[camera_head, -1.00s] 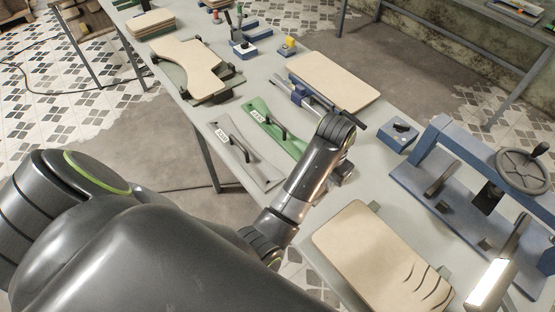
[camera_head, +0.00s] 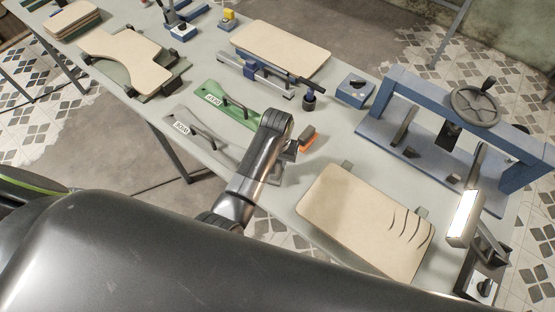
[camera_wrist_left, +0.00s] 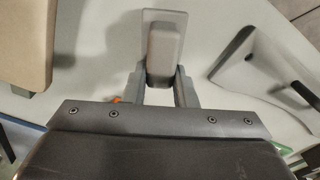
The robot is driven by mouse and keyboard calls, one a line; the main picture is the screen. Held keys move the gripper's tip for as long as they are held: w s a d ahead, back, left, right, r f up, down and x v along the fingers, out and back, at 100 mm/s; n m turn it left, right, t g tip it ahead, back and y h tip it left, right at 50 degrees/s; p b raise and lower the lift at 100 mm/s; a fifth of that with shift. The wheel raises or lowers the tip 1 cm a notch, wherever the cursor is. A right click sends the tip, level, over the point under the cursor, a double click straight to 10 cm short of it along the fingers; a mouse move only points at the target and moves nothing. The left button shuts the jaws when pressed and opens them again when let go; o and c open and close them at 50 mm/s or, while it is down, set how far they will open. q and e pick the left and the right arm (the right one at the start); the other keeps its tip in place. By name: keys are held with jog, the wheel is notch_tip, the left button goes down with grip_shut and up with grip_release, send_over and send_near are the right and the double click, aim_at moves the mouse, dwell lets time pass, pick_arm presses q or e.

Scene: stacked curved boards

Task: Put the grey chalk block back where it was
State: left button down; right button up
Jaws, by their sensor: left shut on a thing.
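The grey chalk block (camera_wrist_left: 164,45) is between the fingers of my left gripper (camera_wrist_left: 163,82) in the left wrist view. Below it shows a flat light-grey rectangular plate (camera_wrist_left: 177,17); whether the block touches it I cannot tell. In the head view my left gripper (camera_head: 287,163) is low over the table, right of the grey template. It is shut on the block, which the wrist and fingers mostly hide there. My right gripper is not in view.
A grey template (camera_head: 176,148) and a green template (camera_head: 207,84) lie left of the gripper. An orange-bottomed dark block (camera_head: 308,138) is close on its right. A slotted board (camera_head: 340,215) lies in front, a blue press (camera_head: 400,95) at right.

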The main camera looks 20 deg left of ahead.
pick_arm(q)
jog(key=shift+f, duration=0.5)
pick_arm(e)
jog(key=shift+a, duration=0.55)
pick_arm(q)
jog(key=c, duration=1.2)
grip_release()
jog(key=shift+f, duration=0.1)
jog(key=shift+o, duration=0.2)
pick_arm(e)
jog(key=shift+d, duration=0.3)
